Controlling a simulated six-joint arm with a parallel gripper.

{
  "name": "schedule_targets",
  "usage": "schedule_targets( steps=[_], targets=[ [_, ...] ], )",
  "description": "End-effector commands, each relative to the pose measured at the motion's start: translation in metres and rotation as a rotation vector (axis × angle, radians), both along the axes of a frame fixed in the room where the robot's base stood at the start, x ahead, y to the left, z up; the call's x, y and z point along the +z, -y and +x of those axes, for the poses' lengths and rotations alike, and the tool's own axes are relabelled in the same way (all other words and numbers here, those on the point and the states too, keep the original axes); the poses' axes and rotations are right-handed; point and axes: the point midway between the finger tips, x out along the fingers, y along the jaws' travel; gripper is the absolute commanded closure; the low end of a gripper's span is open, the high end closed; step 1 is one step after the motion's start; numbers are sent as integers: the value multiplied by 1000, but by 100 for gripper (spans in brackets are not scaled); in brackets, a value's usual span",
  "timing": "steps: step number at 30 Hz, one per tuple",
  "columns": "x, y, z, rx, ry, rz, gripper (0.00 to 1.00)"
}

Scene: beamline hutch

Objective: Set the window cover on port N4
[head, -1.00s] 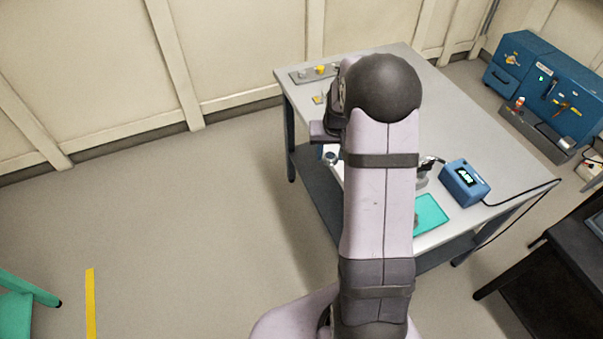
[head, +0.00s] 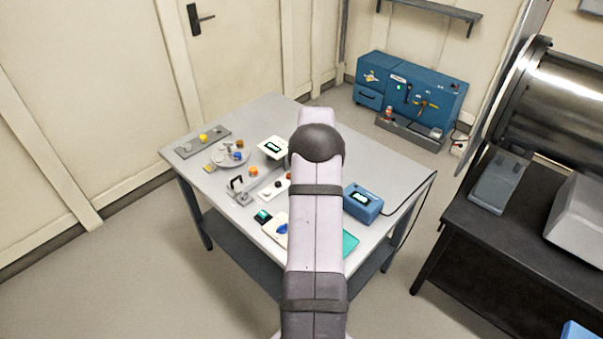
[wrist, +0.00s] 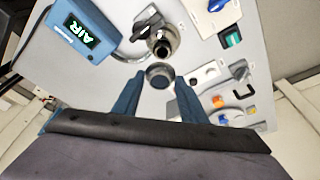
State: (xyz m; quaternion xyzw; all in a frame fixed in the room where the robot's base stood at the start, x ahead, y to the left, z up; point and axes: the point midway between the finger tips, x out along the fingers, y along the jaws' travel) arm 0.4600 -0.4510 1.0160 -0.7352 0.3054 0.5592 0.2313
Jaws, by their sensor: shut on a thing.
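In the wrist view my gripper (wrist: 159,84) has its two blue fingers closed on a small dark grey round piece with a ring-shaped rim, seemingly the window cover (wrist: 159,75). A round metal fitting with a dark bore (wrist: 163,42) lies just beyond it in the picture, with a black knob (wrist: 148,22) beside it. I cannot tell the height gap between the piece and the fitting. No N4 label is readable, so I cannot tell whether this fitting is the port. In the head view my arm hides the gripper and the fitting.
A teal mat (head: 350,243), a white plate with a blue knob (wrist: 207,14) and several small fixtures are around. The table's right side is mostly clear.

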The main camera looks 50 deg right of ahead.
Motion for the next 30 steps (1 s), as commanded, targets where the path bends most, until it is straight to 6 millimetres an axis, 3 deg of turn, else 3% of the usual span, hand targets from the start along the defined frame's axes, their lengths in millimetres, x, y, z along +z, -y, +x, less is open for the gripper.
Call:
schedule_targets(
  steps=[11,30],
  targets=[
    [-10,0,0,1,0,0,88],
    [-59,-1,1,1,0,0,88]
  ],
)
